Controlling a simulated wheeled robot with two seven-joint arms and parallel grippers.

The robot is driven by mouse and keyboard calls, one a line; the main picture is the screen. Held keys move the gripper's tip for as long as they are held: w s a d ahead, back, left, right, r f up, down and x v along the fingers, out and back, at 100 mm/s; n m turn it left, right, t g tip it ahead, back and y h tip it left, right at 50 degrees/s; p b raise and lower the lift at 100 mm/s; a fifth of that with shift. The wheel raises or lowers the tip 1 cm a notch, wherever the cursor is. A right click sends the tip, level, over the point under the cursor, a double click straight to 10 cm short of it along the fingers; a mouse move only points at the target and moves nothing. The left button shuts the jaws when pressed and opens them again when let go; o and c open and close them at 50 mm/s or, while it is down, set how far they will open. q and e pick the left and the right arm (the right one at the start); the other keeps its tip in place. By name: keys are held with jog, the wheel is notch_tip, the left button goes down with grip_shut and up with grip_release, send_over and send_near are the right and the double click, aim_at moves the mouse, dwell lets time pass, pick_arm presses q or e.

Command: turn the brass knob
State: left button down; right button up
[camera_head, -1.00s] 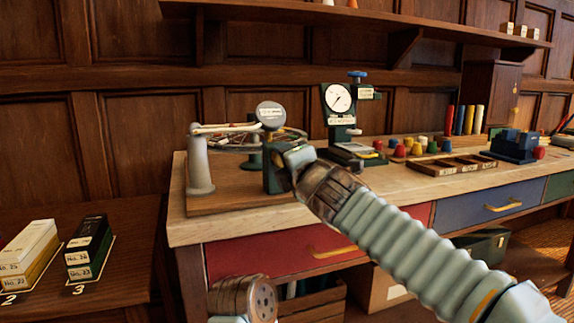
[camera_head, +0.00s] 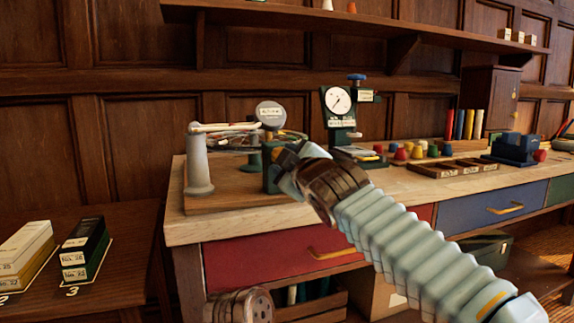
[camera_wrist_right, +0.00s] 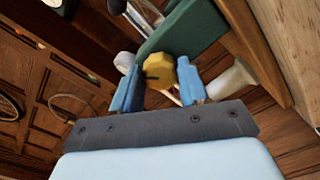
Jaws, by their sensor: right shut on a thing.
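The brass knob (camera_wrist_right: 159,72) sits between the two blue fingers of my right gripper (camera_wrist_right: 158,88) in the right wrist view. The fingers are shut on it, one on each side. A dark green block (camera_wrist_right: 182,28) stands right behind the knob. In the head view my right gripper (camera_head: 284,160) is at the front of that green block (camera_head: 269,176), and I cannot clearly make out the knob there. My left gripper is not in view; only a brown part of my left arm shows at the bottom.
The block belongs to a device with a grey post (camera_head: 198,165) and a round grey disc (camera_head: 271,114) on a wooden base. A dial gauge (camera_head: 339,102) stands to its right. Coloured pegs, a wooden tray (camera_head: 455,168) and a blue vise-like object (camera_head: 515,148) lie further right.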

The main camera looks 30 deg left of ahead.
jog(key=m, duration=0.3)
jog(key=shift+f+m+b, duration=0.2)
jog(key=shift+m+b, duration=0.1)
jog(key=shift+b, duration=0.1)
jog(key=shift+m, duration=1.9)
jog(key=shift+b, duration=0.3)
jog(key=o, duration=1.1)
jog(key=shift+c, duration=0.2)
jog(key=shift+r, duration=0.1)
